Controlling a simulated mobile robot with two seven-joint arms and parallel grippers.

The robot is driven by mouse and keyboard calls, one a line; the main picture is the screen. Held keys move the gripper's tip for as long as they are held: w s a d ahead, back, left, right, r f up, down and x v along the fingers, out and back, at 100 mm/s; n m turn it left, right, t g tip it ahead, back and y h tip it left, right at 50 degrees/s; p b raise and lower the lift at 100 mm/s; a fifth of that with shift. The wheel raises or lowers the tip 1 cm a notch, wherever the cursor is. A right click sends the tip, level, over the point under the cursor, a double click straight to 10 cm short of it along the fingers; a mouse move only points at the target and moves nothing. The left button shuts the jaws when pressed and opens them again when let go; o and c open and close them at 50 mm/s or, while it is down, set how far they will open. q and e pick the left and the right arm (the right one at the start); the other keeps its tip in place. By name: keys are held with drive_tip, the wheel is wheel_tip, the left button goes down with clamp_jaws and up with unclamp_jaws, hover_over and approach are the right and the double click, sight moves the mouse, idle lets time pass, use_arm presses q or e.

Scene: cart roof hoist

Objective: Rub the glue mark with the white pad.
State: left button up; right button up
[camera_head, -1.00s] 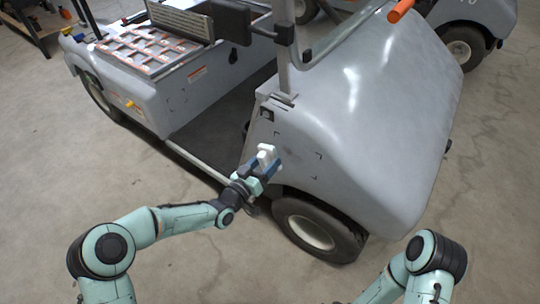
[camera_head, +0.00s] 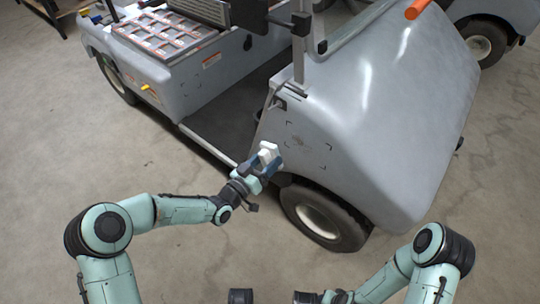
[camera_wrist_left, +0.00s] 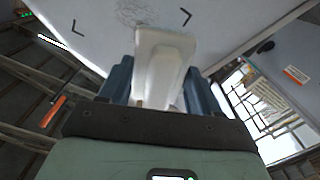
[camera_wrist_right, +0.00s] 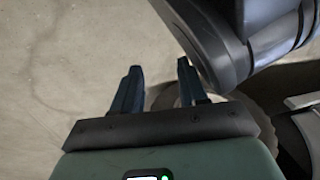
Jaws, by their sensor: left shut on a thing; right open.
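The white pad (camera_head: 269,151) is held in my left gripper (camera_head: 264,161), which is shut on it in front of the grey cart's front side panel. In the left wrist view the pad (camera_wrist_left: 163,60) stands up between the blue fingers (camera_wrist_left: 160,88). The glue mark (camera_wrist_left: 138,12) is a faint grey scribble on the panel beyond the pad, between dark corner marks. It is very faint in the head view (camera_head: 299,141). The pad appears apart from the mark. My right gripper (camera_wrist_right: 160,68) is open and empty over the floor.
The cart's front wheel (camera_head: 322,217) is just right of and below my left gripper. The windscreen post (camera_head: 298,50) rises above the panel. A second cart (camera_head: 490,25) stands at the back right. The concrete floor (camera_head: 180,165) is clear on the left.

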sight(291, 137)
drive_tip(key=shift+s, duration=0.1)
idle(0.5)
use_arm(q)
drive_tip(key=b+x, duration=0.3)
drive_tip(key=x, duration=0.2)
drive_tip(key=shift+b, duration=0.3)
drive_tip(key=shift+x, duration=0.95)
use_arm(e)
drive_tip(key=s+d+f+g, duration=0.1)
drive_tip(key=s+f+g, duration=0.2)
drive_tip(key=s, duration=0.5)
drive_tip(key=shift+f+m, duration=0.3)
drive_tip(key=shift+f, duration=0.55)
drive_tip(key=shift+s, duration=0.1)
use_arm(q)
drive_tip(key=shift+x, duration=0.95)
